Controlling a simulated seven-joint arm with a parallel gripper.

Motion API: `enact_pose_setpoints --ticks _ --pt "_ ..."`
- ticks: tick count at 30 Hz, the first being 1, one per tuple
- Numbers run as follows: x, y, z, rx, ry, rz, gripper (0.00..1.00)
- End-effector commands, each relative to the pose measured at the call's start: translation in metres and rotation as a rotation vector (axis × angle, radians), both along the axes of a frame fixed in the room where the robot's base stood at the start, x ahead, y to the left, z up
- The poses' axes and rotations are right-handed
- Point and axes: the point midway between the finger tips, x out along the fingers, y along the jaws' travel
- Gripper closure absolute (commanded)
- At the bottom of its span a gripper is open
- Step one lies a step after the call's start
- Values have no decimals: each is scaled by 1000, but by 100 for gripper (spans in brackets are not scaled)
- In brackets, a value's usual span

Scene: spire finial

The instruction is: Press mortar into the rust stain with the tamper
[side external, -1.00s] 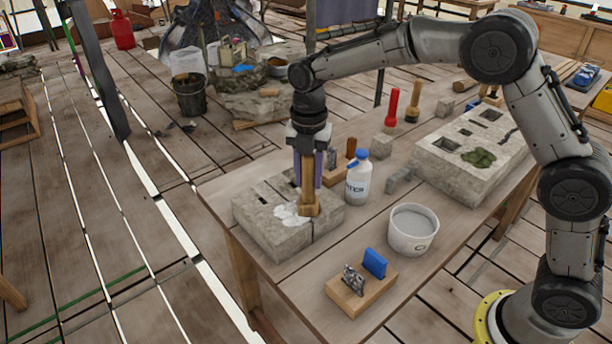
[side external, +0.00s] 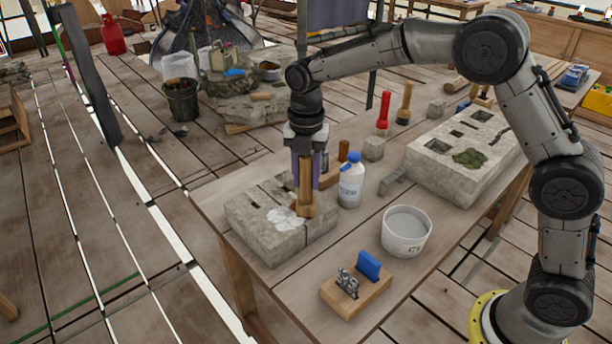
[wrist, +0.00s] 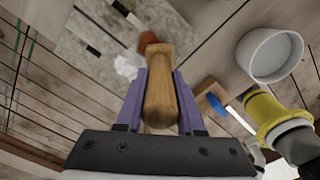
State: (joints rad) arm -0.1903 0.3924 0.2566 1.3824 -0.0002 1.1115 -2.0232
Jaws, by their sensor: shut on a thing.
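My gripper (side external: 305,176) is shut on the wooden tamper (side external: 306,209) and holds it upright over the near stone block (side external: 262,245). The tamper also shows between the purple fingers in the wrist view (wrist: 160,98). Its foot is at the block's top, at the right edge of a white mortar patch (side external: 281,219); whether it touches the stone I cannot tell. In the wrist view a rust-brown spot (wrist: 149,38) shows just beyond the tamper's end, with the white patch (wrist: 127,66) beside it. The tamper hides part of this area.
A white water bottle (side external: 350,184) with a blue cap stands close right of the block. A white tub (side external: 405,232) and a wooden holder (side external: 352,296) stand nearer the front. A larger mossy stone block (side external: 440,178) lies at the right.

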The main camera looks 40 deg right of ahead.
Motion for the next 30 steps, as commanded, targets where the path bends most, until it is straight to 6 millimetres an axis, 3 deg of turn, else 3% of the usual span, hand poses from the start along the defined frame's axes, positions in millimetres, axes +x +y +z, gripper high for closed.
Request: enact_pose_setpoints --ticks 21,30 --pt "1 1 62 1 -7 0 100" --pt "0 0 71 1 -3 0 100"
